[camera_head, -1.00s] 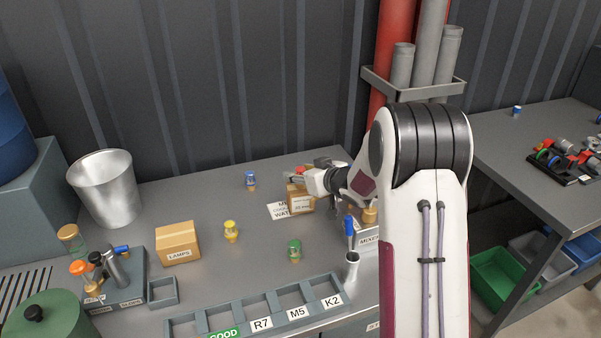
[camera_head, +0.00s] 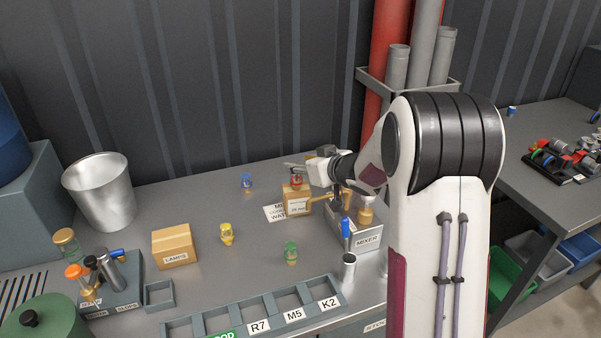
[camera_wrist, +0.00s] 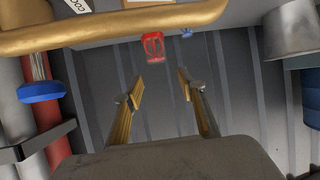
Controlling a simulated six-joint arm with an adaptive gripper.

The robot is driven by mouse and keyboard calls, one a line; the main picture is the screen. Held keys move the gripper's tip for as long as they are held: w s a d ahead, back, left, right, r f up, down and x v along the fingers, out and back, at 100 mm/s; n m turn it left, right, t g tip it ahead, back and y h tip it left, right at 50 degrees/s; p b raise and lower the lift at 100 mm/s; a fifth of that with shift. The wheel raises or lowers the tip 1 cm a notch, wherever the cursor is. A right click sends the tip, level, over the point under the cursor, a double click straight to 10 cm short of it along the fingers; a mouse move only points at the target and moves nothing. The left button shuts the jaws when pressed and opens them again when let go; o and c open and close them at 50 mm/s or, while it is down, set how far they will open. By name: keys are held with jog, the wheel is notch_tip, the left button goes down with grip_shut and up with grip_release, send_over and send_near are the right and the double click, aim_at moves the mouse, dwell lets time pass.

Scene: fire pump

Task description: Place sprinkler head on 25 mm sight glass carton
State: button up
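The red sprinkler head (camera_head: 296,179) stands on top of the 25 mm sight glass carton (camera_head: 296,203), a small brown box with a white label. In the wrist view the red sprinkler head (camera_wrist: 153,47) is ahead of the fingertips and appears clear of them. My gripper (camera_wrist: 160,82) is open, with nothing between its fingers. In the head view my gripper (camera_head: 293,167) reaches in from the right, just above and behind the carton top. The carton is mostly outside the wrist view.
A brass pipe (camera_wrist: 120,28) crosses close to my gripper in the wrist view, by the mixer (camera_head: 361,236). Blue (camera_head: 247,181), yellow (camera_head: 227,233) and green (camera_head: 291,252) sprinkler heads stand apart on the bench. A lamps carton (camera_head: 174,246) and a bucket (camera_head: 101,192) are left.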

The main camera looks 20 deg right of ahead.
jog(key=shift+r, duration=1.65)
jog(key=s+r+m+g+h, duration=0.1)
jog(key=s+r+m+h, duration=0.15)
jog(key=s+r, duration=0.45)
jog(key=s+r+m+g+h, duration=0.1)
jog(key=s+r+h, duration=0.25)
jog(key=s, duration=0.65)
jog(key=s+a+f+g+y, duration=0.1)
jog(key=s+a+f, duration=0.1)
jog(key=s, duration=0.7)
jog(key=s+a+f+g+y, duration=0.1)
jog(key=s+a, duration=0.4)
jog(key=s, duration=0.5)
jog(key=s+a+f+n+g+y, duration=0.1)
jog(key=s+a+f+g, duration=0.2)
jog(key=s, duration=0.6)
jog(key=shift+s+a+f, duration=0.25)
jog(key=shift+a+f, duration=0.35)
jog(key=shift+a, duration=0.15)
